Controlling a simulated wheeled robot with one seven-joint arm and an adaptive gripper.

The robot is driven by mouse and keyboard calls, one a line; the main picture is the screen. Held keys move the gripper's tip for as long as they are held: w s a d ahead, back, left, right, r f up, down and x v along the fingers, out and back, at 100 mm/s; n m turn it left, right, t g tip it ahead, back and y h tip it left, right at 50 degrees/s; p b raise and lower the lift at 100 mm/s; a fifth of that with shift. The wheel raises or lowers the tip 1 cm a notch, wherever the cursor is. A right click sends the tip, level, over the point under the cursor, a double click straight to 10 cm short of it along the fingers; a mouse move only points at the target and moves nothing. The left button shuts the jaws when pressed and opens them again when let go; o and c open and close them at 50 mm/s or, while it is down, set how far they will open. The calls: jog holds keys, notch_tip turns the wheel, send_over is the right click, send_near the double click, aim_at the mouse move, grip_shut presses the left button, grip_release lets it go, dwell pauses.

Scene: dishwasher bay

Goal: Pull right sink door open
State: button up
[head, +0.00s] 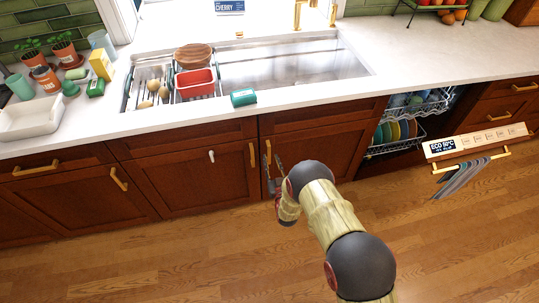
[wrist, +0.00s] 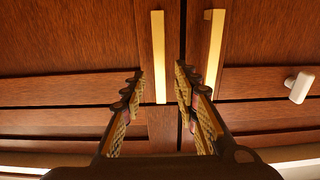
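The right sink door (head: 315,147) is dark red-brown wood and looks closed. Its upright brass handle (head: 268,152) is near the door's left edge. In the wrist view, turned upside down, this handle (wrist: 158,57) shows between my two fingers, with gaps on both sides. My gripper (head: 273,162) is open and empty in front of the handle; its fingers (wrist: 158,76) also show in the wrist view. I cannot tell how deep the handle sits between them. The left sink door (head: 185,171) is closed, and its brass handle (head: 252,155) shows in the wrist view (wrist: 214,50), outside the fingers.
A white knob (head: 211,156) is on the left sink door. The dishwasher (head: 478,142) at right stands open, with racks of dishes and a towel on its bar. A green box (head: 243,97) lies at the counter's front edge. The wooden floor (head: 170,255) is clear.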

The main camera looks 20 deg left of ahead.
aim_at(269, 154)
jog(key=shift+b+x, duration=0.6)
jog(key=shift+x, duration=1.75)
jog(key=c, duration=0.4)
jog(key=c, duration=0.3)
grip_shut()
